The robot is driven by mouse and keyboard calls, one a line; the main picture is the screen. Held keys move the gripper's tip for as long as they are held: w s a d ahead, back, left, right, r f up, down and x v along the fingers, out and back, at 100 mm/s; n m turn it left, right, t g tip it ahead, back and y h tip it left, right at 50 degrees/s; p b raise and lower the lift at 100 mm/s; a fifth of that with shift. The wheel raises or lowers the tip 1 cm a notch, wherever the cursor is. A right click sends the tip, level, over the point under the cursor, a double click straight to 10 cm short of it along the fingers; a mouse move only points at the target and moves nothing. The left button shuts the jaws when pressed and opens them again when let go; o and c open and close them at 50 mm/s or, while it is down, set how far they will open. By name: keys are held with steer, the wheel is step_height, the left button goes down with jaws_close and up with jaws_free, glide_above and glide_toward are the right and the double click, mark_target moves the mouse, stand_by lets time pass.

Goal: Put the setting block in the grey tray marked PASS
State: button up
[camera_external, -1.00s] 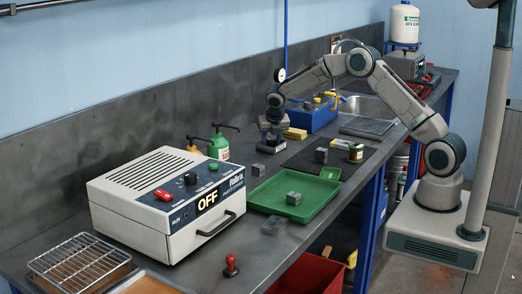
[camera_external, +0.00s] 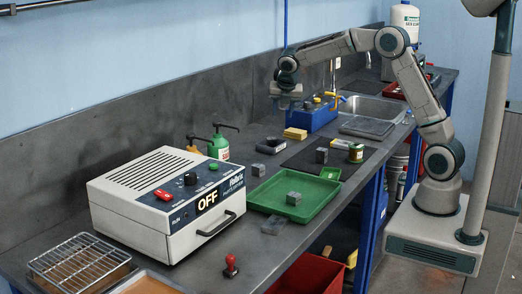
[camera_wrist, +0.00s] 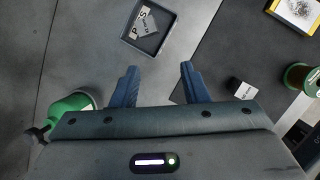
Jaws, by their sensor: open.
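The small grey tray (camera_external: 259,150) stands on the bench behind the green tray. In the wrist view this grey tray (camera_wrist: 127,39), with partly covered lettering that looks like PASS, holds a grey block (camera_wrist: 146,22). The block lies tilted across the lettering, inside the walls; its own marking is too small to read. My gripper (camera_external: 287,103) is raised above the bench, above and to the right of the tray in the outside view. In the wrist view my gripper (camera_wrist: 160,68) has its fingers apart with nothing between them, clear of the tray.
Another block (camera_external: 293,198) sits in the green tray (camera_external: 320,207), and one (camera_external: 258,170) on the bench. A green bottle (camera_external: 219,147) and a blue box (camera_external: 318,118) are nearby.

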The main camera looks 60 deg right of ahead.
steer(key=s+a+r+m+y, duration=0.1)
steer(key=s+a+r+m, duration=0.15)
steer(key=s+m, duration=0.5)
steer(key=s+a+r+m, duration=0.1)
steer(key=s+r+m, duration=0.25)
steer(key=s, duration=0.75)
steer(key=s+a+f+m+y, duration=0.1)
steer(key=s+f+m, duration=0.1)
steer(key=s+m, duration=0.4)
steer(key=s+a+f+m+y, duration=0.1)
steer(key=s+f+m, duration=0.1)
steer(key=s+m, duration=0.5)
steer(key=s, duration=0.5)
steer(key=shift+s+f, duration=0.2)
steer(key=shift+f, duration=0.05)
